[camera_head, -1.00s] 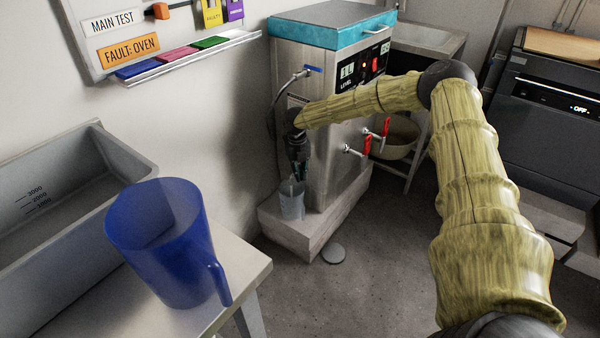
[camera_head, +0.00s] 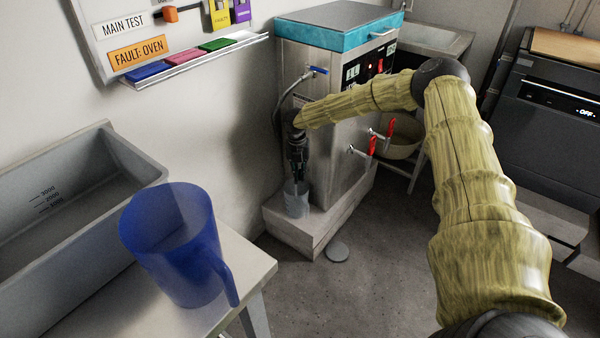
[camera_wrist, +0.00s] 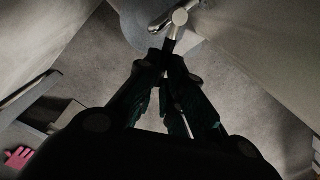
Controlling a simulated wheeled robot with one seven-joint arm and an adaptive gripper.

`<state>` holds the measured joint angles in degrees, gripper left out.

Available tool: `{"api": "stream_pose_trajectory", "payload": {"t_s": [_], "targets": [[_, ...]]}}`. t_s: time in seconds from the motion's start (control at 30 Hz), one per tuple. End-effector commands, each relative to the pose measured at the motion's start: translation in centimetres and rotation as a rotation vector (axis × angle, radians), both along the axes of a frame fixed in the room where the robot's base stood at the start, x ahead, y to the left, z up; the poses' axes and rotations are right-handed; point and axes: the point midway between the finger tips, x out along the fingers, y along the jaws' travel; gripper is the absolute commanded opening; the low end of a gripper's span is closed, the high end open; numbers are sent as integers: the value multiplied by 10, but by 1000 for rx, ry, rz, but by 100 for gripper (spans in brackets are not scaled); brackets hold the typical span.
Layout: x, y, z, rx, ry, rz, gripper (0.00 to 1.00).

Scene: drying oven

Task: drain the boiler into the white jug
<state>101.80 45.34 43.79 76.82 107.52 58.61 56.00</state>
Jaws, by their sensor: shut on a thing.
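The steel boiler (camera_head: 335,135) with a teal-edged lid stands on a low pale plinth at the back. A small pale translucent jug (camera_head: 296,199), grey-white in this light, stands on the plinth at the boiler's left. My gripper (camera_head: 298,178) points down beside the boiler, directly above the jug. In the wrist view, a silver tap (camera_wrist: 180,18) with a round end shows at the top. My gripper (camera_wrist: 172,60) is shut on its dark stem or handle. My fingers hide most of the grip, and I cannot see whether water runs.
A blue jug (camera_head: 178,245) stands on the near table beside a grey basin (camera_head: 75,195). Two red-handled taps (camera_head: 372,146) stick out from the boiler's right face. A hose (camera_head: 280,100) runs down its left side. The floor in front is mostly clear.

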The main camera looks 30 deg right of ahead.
Motion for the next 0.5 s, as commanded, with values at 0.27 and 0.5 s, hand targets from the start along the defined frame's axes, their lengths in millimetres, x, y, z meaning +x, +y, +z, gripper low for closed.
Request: {"api": "stream_pose_trajectory", "payload": {"t_s": [0.27,0.5], "targets": [[9,5,4,-2,-5,-161,0],[13,10,3,-1,-6,-279,0]]}}
